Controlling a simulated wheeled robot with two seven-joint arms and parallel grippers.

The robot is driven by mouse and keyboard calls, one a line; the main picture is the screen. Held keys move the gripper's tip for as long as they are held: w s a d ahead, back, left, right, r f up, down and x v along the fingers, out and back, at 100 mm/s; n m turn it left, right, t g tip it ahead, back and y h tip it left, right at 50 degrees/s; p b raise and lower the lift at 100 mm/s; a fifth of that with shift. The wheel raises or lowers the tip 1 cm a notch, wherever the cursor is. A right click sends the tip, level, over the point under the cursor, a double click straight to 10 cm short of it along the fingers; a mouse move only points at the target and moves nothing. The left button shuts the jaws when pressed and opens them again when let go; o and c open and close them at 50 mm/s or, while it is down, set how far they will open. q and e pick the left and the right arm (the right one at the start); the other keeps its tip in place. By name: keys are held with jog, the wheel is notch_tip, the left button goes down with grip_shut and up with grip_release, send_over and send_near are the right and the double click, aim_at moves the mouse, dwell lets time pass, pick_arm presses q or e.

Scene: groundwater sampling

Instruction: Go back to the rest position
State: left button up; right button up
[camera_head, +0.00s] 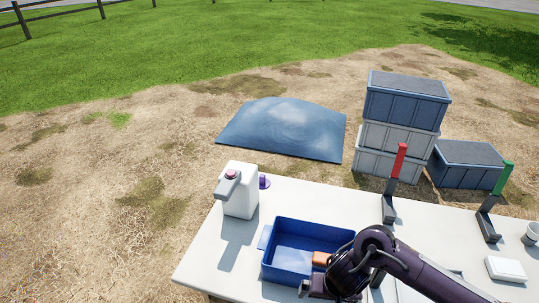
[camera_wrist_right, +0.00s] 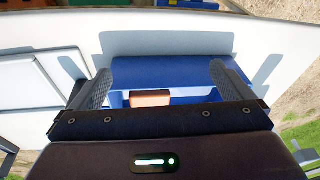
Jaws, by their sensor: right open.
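The tray also shows ahead of the fingers in the right wrist view (camera_wrist_right: 165,70). An orange-brown block (camera_head: 320,258) lies in the tray; it appears between the fingers in the wrist view (camera_wrist_right: 150,98). My left gripper is not in view.
A white jug (camera_head: 241,195) stands left of the tray beside a purple cap (camera_head: 264,182). A red-topped stand (camera_head: 397,170) and a green-topped stand (camera_head: 496,200) are behind and right. A white box (camera_head: 506,269) and cup (camera_head: 531,233) are at the right. The table's left corner is bare.

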jog(key=s+a+r+n+t+y, duration=0.1)
jog(key=a+r+n+t+y, duration=0.25)
jog(key=a+r, duration=0.6)
jog(key=s+d+g+h, duration=0.35)
jog(key=s+d, duration=0.65)
jog(key=d, duration=0.5)
notch_tip(320, 180, down, 33)
jog(key=s+b, duration=0.2)
jog(key=b, duration=0.1)
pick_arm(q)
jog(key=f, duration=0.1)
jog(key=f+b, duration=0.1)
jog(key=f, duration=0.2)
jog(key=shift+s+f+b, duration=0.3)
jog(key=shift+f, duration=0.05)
pick_arm(e)
jog(key=s+d+f+g, duration=0.1)
jog(key=s+d+f, duration=0.2)
jog(key=s+f, duration=1.6)
jog(key=shift+s+d+f+g+h, duration=0.2)
jog(key=shift+f+g+h, duration=0.1)
jog(key=shift+f, duration=0.4)
